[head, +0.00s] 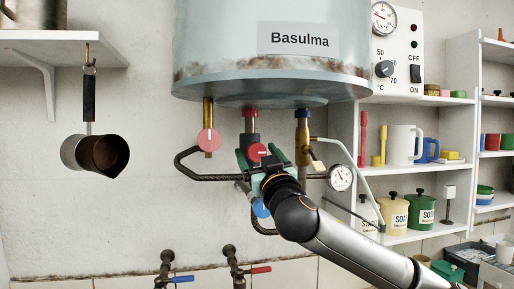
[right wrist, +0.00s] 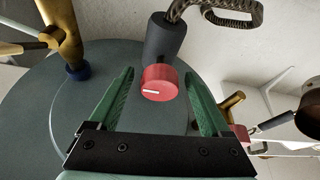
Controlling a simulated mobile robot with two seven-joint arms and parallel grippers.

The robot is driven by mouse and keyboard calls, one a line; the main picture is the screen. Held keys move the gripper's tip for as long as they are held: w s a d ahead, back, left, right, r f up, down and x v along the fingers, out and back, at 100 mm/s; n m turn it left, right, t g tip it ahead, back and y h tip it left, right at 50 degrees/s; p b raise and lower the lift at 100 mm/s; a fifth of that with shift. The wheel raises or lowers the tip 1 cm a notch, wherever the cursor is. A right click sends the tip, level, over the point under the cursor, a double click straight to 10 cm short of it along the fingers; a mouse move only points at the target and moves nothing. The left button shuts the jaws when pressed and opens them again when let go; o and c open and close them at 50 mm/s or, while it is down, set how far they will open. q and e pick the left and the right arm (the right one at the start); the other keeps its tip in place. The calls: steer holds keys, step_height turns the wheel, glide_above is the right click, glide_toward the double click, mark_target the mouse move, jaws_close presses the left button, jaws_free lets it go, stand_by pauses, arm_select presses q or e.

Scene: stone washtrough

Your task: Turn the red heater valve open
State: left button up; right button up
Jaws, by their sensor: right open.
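The red heater valve knob (head: 257,152) sits on the dark middle pipe under the heater tank (head: 215,45). In the right wrist view the knob (right wrist: 160,82) is round, with a short white mark lying nearly level. My right gripper (head: 263,161) is below the tank at this knob. In the right wrist view its green fingers (right wrist: 160,70) are open, one on each side of the knob, with a visible gap on both sides. The fingers and wrist partly hide the knob's surroundings in the head view. My left gripper is not in view.
Another pinkish-red knob (head: 208,141) hangs on the brass pipe to the left. A blue-collared brass pipe (head: 302,135), a round gauge (head: 340,178) and bent hoses crowd close to the right gripper. A copper dipper (head: 104,154) hangs left; shelves (head: 400,98) stand right.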

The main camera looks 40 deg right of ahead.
steer(key=shift+w, duration=0.15)
steer(key=shift+c, duration=0.2)
jaws_close()
stand_by(0.4)
